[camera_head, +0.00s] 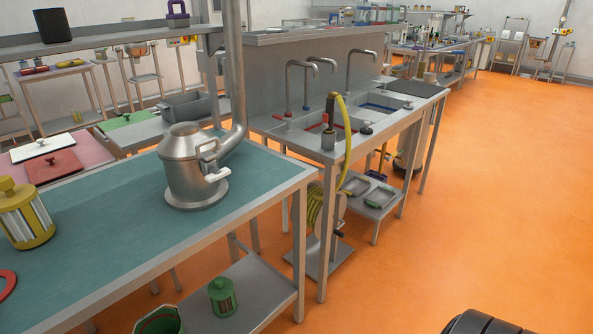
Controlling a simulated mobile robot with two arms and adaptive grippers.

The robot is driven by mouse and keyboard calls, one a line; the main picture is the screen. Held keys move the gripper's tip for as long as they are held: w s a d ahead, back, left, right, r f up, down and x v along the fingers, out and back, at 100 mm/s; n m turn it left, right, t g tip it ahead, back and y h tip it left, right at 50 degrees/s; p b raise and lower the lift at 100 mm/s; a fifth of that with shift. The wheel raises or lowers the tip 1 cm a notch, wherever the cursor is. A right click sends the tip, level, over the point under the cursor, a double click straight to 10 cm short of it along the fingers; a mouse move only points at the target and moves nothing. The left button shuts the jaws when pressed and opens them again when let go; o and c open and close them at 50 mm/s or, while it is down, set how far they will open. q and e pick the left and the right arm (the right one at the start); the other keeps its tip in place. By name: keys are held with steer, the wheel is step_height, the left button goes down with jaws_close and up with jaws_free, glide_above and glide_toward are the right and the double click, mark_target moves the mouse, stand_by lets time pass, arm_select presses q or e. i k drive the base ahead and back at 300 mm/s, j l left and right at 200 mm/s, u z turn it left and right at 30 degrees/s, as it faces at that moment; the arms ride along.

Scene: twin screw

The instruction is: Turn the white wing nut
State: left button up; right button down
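A steel vessel (188,172) with a domed lid stands upright on the teal tabletop (120,228), near the table's back right corner. A white fitting (208,147), which looks like the wing nut, sits on the vessel's right side near the lid. A second white piece (217,175) sticks out lower on the same side. The white parts are small, so their exact shape and angle are hard to tell. Nothing touches them.
A steel pipe (236,75) rises just behind the vessel. A yellow canister (24,213) stands at the table's left. A sink bench (330,135) with taps and a yellow hose stands beyond. The orange floor (480,200) is open on the right.

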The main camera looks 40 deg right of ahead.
mark_target(214, 174)
steer(key=z, duration=0.85)
steer(key=l, duration=0.05)
